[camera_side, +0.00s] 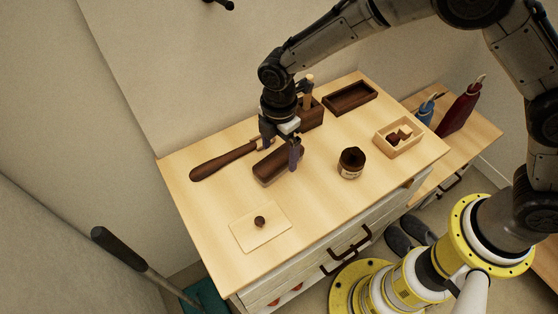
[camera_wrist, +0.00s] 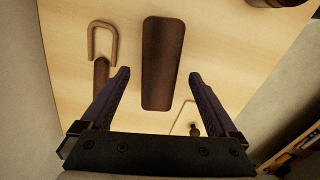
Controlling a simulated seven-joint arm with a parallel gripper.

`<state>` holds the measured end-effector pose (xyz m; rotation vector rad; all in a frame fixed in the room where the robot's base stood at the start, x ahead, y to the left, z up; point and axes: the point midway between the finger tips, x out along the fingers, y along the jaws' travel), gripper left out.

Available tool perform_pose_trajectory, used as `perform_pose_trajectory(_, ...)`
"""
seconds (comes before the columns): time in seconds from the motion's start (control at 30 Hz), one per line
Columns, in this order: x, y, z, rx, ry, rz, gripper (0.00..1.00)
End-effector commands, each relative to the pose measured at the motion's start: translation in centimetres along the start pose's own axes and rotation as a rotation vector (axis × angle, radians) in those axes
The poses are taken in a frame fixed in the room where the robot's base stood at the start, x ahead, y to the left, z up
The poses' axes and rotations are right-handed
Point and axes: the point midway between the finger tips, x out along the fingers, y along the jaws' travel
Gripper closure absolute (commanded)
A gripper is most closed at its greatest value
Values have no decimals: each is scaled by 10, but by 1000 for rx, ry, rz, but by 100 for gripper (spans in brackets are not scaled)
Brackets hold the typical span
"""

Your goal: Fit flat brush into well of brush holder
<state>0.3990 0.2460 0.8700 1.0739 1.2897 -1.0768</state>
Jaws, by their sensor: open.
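The flat brush (camera_side: 270,170) is a long dark brown block lying on the table top. In the wrist view the brush (camera_wrist: 162,60) shows as a dark strip with rounded ends. My gripper (camera_side: 280,146) is over the brush, pointing down. In the wrist view my gripper (camera_wrist: 158,74) is open, its fingers apart to either side of the brush's lower part, with gaps at both sides. A dark open tray with a rectangular well (camera_side: 350,97) at the back right looks like the brush holder; its well looks empty. The holder is outside the wrist view.
A dark block (camera_side: 313,115) with an upright wooden handle stands behind my gripper. A long brown shoehorn-like piece (camera_side: 222,161) lies left. A jar (camera_side: 351,165), a light box (camera_side: 404,149) of dark pieces and a card (camera_side: 272,238) with a small knob are around.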

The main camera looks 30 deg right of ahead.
Motion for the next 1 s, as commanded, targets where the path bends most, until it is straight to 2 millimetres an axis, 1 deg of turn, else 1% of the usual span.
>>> perform_pose_trajectory(0.03, 8, 0, 0, 0, -1, -2, 5)
perform_pose_trajectory(0.17, 19, 0, 0, 1, 0, 0, 5)
perform_pose_trajectory(0.43, 22, 0, 0, 1, 1, 2, 5)
perform_pose_trajectory(0.57, 21, 0, 0, 1, 1, 2, 28)
perform_pose_trajectory(0.6, 21, 0, 0, 1, 1, 2, 36)
perform_pose_trajectory(0.67, 21, 0, 0, 1, 1, 2, 46)
perform_pose_trajectory(0.7, 21, 0, 0, 1, 1, 2, 54)
perform_pose_trajectory(0.77, 21, 0, 0, 1, 1, 2, 64)
perform_pose_trajectory(0.8, 21, 0, 0, 1, 1, 2, 72)
perform_pose_trajectory(0.87, 21, 0, 0, 1, 1, 2, 82)
perform_pose_trajectory(0.9, 21, 0, 0, 1, 1, 2, 90)
perform_pose_trajectory(0.97, 21, 0, 0, 1, 1, 2, 100)
perform_pose_trajectory(1.0, 21, 1, 0, 1, 1, 3, 100)
